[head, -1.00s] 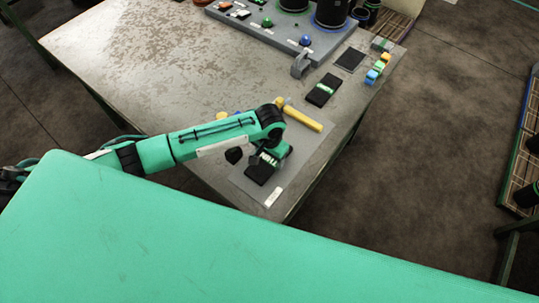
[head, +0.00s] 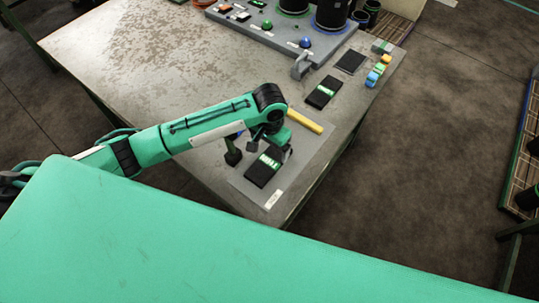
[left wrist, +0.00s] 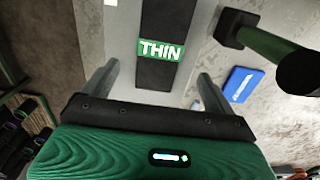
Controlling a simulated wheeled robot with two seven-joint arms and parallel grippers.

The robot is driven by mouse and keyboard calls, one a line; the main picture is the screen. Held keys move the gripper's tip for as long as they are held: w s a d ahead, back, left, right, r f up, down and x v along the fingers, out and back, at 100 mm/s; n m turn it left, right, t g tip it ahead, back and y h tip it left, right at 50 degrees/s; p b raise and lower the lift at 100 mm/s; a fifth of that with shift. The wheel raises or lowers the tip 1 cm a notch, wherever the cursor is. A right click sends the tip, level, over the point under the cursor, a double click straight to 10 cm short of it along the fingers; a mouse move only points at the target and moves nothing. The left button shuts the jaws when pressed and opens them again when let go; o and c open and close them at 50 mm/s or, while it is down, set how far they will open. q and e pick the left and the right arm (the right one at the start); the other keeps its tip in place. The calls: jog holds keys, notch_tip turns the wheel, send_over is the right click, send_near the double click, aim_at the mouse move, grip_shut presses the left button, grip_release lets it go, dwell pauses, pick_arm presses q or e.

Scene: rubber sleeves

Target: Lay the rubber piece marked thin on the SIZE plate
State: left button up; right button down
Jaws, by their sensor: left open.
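The black rubber piece marked THIN (head: 264,172) lies flat on a grey plate (head: 243,184) at the table's front corner. The plate has a white label whose writing is too small to read. The THIN piece also shows in the left wrist view (left wrist: 166,65), its green band between and beyond the fingers. My left gripper (left wrist: 158,80) is open and empty, fingers apart on either side of the piece's line. In the head view the left gripper (head: 270,143) hangs just above the piece's far end, partly hidden by its wrist. My right gripper is not in view.
A yellow bar (head: 305,120) lies at the plate's far side. Another black piece with a green label (head: 322,92) lies farther back, near a dark pad (head: 350,62) and small coloured blocks (head: 376,71). A dark green post with a black foot (left wrist: 230,32) stands beside the plate.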

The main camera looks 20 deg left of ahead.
pick_arm(q)
jog(key=shift+r, duration=2.3)
jog(key=shift+f, duration=0.1)
